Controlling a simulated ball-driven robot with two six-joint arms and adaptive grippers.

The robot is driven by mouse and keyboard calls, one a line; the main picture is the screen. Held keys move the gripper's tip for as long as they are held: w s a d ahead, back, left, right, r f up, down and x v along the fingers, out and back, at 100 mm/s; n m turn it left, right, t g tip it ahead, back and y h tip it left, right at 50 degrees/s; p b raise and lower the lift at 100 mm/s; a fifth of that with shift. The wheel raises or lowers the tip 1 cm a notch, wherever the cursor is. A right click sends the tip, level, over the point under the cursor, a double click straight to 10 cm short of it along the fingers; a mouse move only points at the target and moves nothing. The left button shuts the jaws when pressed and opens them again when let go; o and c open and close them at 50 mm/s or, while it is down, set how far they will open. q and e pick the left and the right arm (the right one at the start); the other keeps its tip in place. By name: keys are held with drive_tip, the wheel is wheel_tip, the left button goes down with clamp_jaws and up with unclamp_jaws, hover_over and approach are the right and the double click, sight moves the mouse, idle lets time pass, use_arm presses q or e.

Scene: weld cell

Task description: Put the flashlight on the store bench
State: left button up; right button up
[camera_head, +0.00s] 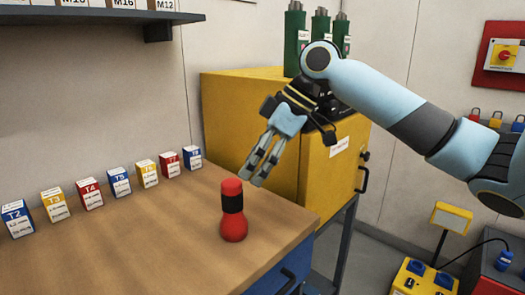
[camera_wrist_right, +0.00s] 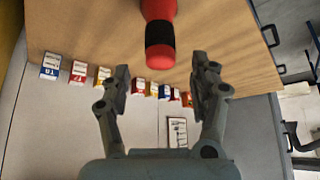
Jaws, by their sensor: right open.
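The red flashlight (camera_head: 233,212) with a black band stands upright near the front right edge of a wooden-topped bench (camera_head: 130,245) in the head view. In the right wrist view the flashlight (camera_wrist_right: 160,35) shows at the top, beyond the fingertips. My right gripper (camera_head: 256,170) is open and empty, above and slightly right of the flashlight, apart from it. Its two fingers (camera_wrist_right: 160,82) are spread in the wrist view with nothing between them. My left gripper is not in view. I cannot tell whether this bench is the store bench.
Several small labelled boxes (camera_head: 120,182) line the back of the bench. A yellow cabinet (camera_head: 245,120) with green bottles (camera_head: 294,40) on top stands behind the gripper. A shelf (camera_head: 100,15) hangs at upper left. The bench top left of the flashlight is clear.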

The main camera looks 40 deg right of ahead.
drive_tip(key=shift+v, duration=1.7)
